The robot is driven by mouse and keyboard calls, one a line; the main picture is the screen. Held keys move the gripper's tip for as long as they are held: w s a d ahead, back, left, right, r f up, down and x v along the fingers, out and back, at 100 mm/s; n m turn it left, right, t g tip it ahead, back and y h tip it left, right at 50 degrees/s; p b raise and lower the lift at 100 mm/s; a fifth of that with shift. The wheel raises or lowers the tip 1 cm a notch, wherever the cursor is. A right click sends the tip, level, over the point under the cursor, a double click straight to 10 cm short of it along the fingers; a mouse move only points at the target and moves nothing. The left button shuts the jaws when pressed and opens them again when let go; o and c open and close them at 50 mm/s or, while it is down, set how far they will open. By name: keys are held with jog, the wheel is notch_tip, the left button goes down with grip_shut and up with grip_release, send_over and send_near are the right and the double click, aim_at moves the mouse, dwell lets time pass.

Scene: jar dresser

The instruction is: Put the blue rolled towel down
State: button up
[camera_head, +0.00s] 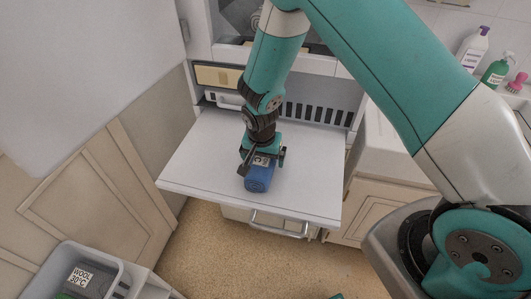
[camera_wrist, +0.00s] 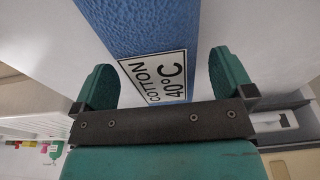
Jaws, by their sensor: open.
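The blue rolled towel (camera_head: 258,180) lies on the white pull-out shelf (camera_head: 200,160) in the head view. In the wrist view the towel (camera_wrist: 150,25) runs up to the top edge and bears a label (camera_wrist: 155,78) reading "COTTON 40°C". My gripper (camera_head: 262,158) is right at the towel's rear part, above the shelf. In the wrist view its two green fingers (camera_wrist: 160,82) stand apart on either side of the towel's labelled end, with gaps showing beside it. Part of the towel is hidden behind my gripper in the head view.
The shelf is bare around the towel. A grey bin (camera_head: 60,255) with a "WOOL 30°C" labelled item stands at bottom left. A metal handle (camera_head: 280,228) is below the shelf's front edge. Bottles (camera_head: 474,45) stand at upper right by the white sink.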

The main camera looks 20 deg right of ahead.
aim_at(262, 160)
notch_tip(262, 160, up, 12)
jog(key=s+a+f+b, duration=0.1)
jog(key=b, duration=0.2)
jog(key=s+a+r+n+y, duration=0.1)
jog(key=s+r+n+y, duration=0.1)
jog(key=s+r+n, duration=0.5)
jog(key=s+a+r+n+g+y, duration=0.1)
jog(key=s+r+n, duration=0.6)
jog(key=s, duration=0.9)
notch_tip(262, 160, up, 3)
jog(key=shift+s+a+r+y, duration=0.15)
jog(key=shift+s+a+y, duration=0.3)
jog(key=shift+y, duration=0.65)
jog(key=shift+w, duration=0.15)
